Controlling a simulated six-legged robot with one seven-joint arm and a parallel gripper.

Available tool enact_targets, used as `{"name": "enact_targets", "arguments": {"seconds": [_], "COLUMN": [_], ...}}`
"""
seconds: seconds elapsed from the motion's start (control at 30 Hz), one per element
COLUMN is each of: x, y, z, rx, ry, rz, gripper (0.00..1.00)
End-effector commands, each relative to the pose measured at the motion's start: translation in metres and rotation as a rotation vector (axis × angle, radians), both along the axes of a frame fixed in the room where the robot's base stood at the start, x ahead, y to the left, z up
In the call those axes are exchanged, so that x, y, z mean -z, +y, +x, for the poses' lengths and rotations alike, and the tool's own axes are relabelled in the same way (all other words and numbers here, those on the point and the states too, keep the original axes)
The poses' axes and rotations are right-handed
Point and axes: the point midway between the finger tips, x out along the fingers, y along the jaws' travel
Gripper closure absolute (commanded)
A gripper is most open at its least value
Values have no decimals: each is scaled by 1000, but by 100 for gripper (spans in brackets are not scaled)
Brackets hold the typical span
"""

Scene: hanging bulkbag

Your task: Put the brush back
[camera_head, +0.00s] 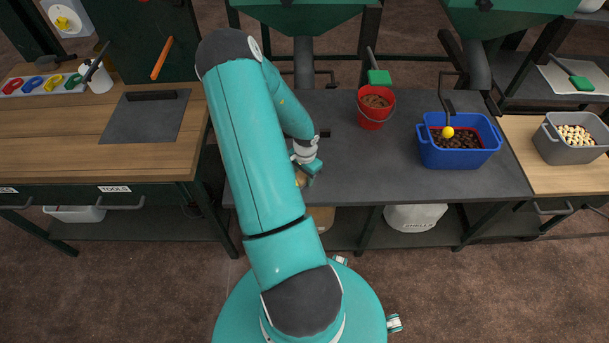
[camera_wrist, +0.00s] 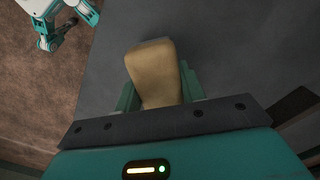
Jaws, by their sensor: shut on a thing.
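My gripper (camera_head: 307,172) is low over the dark grey bench, near its front left part. In the wrist view my gripper (camera_wrist: 158,92) is shut on a tan, wood-coloured block, which seems to be part of the brush (camera_wrist: 152,70). The green fingers sit on both sides of it. No bristles show, and the rest of the brush is hidden. In the head view only a small tan bit of the brush (camera_head: 299,180) shows below the gripper. I cannot tell whether it touches the bench (camera_head: 345,158).
A red bucket (camera_head: 372,112) and a blue bin (camera_head: 460,158) with dark contents stand on the bench to the right. A green-headed tool (camera_head: 379,77) is behind the bucket. A wooden bench (camera_head: 60,160) with a white cup (camera_head: 98,80) is left. The bench's middle is clear.

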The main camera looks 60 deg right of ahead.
Motion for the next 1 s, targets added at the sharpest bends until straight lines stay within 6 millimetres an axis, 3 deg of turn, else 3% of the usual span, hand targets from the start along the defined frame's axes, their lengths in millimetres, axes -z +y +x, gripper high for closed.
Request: {"name": "enact_targets", "arguments": {"seconds": [0.27,0.3,0.4,0.67,1.0], "x": [9,9,10,-4,-77], "y": [0,0,1,0,-3], "z": [-1,0,-1,1,1], "rx": [0,0,0,-2,-4], "ry": [1,1,3,2,-2], "rz": [0,0,1,-3,-4], "gripper": [97,57,42,39,39]}}
